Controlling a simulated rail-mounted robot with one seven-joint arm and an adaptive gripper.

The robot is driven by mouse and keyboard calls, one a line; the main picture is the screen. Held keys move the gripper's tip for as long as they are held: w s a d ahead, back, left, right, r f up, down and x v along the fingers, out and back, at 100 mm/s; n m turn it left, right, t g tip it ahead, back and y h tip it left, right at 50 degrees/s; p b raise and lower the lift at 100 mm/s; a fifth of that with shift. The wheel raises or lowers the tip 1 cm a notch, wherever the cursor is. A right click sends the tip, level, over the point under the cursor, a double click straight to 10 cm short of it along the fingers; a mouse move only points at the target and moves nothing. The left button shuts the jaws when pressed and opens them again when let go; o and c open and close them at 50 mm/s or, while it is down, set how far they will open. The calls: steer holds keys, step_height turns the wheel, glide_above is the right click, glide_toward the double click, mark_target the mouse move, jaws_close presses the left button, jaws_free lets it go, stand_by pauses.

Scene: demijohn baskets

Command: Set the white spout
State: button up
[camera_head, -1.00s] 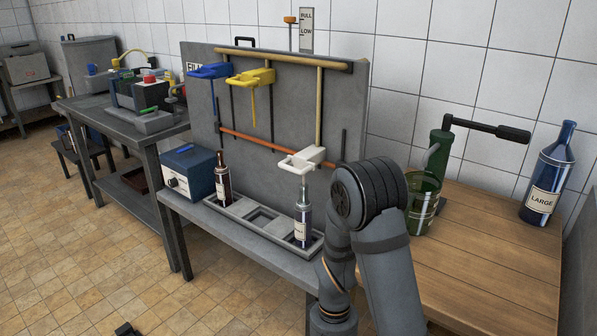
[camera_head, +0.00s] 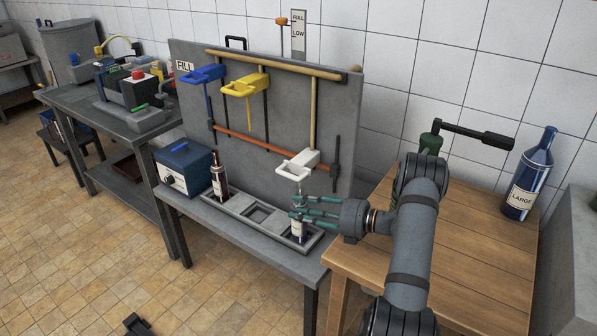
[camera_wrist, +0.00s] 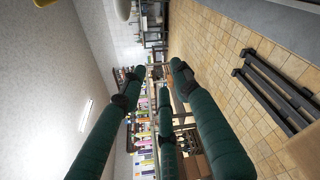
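The white spout (camera_head: 292,172) is mounted on the grey FILL panel, at the right end of the row of spouts. A dark small bottle with a pale label (camera_head: 297,232) stands upright in the right part of the grey tray, below the white spout. My gripper (camera_head: 298,208) points left just under the spout, its green fingers overlapping the upper part of this bottle in the head view. In the wrist view the fingers (camera_wrist: 155,85) are spread, with nothing held between them. Whether they touch the bottle cannot be told.
The blue spout (camera_head: 207,74) and yellow spout (camera_head: 245,83) hang to the left. A brown bottle (camera_head: 219,178) stands in the left of the tray (camera_head: 228,216), beside a blue box (camera_head: 186,168). A LARGE bottle (camera_head: 529,175) stands on the wooden table (camera_head: 462,250) at right.

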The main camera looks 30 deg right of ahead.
mark_target(293, 178)
steer(key=w+d+r+m+t, duration=0.1)
steer(key=d, duration=0.1)
steer(key=d+r+m+t+h, duration=0.1)
steer(key=d, duration=0.1)
steer(key=w+d+r+m+t+h, duration=0.1)
steer(key=d, duration=0.1)
steer(key=shift+w+d+r+m, duration=0.1)
steer(key=shift+w+r+m, duration=0.2)
steer(key=p+x, duration=0.1)
steer(key=x, duration=0.7)
steer(key=shift+w, duration=0.1)
steer(key=shift+p+x, duration=0.3)
steer(key=shift+x, duration=0.55)
steer(key=shift+c, duration=1.4)
jaws_close()
